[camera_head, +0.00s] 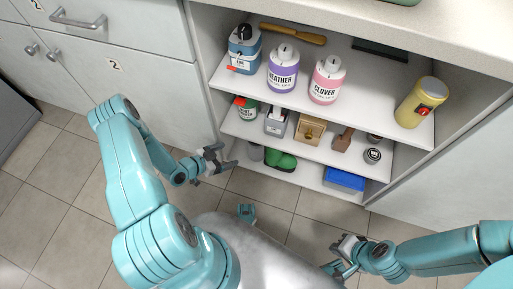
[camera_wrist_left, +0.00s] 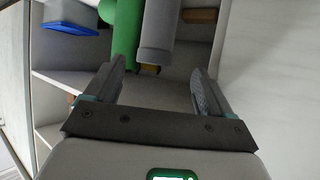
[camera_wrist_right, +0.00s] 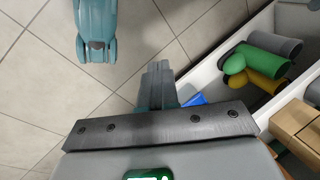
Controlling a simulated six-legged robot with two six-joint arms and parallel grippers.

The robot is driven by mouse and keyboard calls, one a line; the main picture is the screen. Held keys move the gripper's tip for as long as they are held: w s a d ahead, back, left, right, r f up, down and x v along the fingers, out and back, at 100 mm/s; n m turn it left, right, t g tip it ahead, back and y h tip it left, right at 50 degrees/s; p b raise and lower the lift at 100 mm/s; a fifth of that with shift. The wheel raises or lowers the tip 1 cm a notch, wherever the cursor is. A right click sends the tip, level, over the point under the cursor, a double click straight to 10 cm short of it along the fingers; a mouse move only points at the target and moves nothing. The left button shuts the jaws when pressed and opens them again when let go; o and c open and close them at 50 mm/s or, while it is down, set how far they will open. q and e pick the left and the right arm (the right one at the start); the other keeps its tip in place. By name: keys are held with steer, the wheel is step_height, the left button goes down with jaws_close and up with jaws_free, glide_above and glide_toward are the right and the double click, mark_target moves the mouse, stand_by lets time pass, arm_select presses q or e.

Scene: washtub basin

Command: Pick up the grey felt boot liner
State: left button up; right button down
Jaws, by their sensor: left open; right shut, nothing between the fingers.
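The grey felt boot liner (camera_head: 256,152) lies on the bottom shelf at its left end, partly hidden by the shelf above. In the left wrist view the grey liner (camera_wrist_left: 158,28) lies beyond the fingertips, beside a green boot (camera_wrist_left: 124,30). It also shows in the right wrist view (camera_wrist_right: 283,45) behind the green boot. My left gripper (camera_head: 230,157) is open and empty, just left of the liner and apart from it. My right gripper (camera_head: 338,248) is shut and empty, over the floor in front of the cabinet.
A blue box (camera_head: 345,179) stands right of the green boot on the bottom shelf. The middle shelf (camera_head: 333,162) above holds a wooden box (camera_head: 310,129) and other items. Several bottles stand on the top shelf. The tiled floor (camera_head: 275,188) in front is mostly clear.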

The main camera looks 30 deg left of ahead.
arm_select(q)
steer(key=b+x, duration=0.5)
steer(key=x, duration=0.9)
steer(key=shift+d, duration=0.15)
steer(key=c, duration=0.9)
steer(key=shift+f, duration=0.1)
arm_select(e)
steer(key=shift+t, duration=0.4)
steer(key=f, duration=0.1)
steer(key=w+f, duration=0.1)
steer(key=f, duration=0.1)
steer(key=d+f, duration=0.1)
steer(key=f, duration=0.1)
steer(key=shift+w+f, duration=0.1)
steer(key=shift+w, duration=0.25)
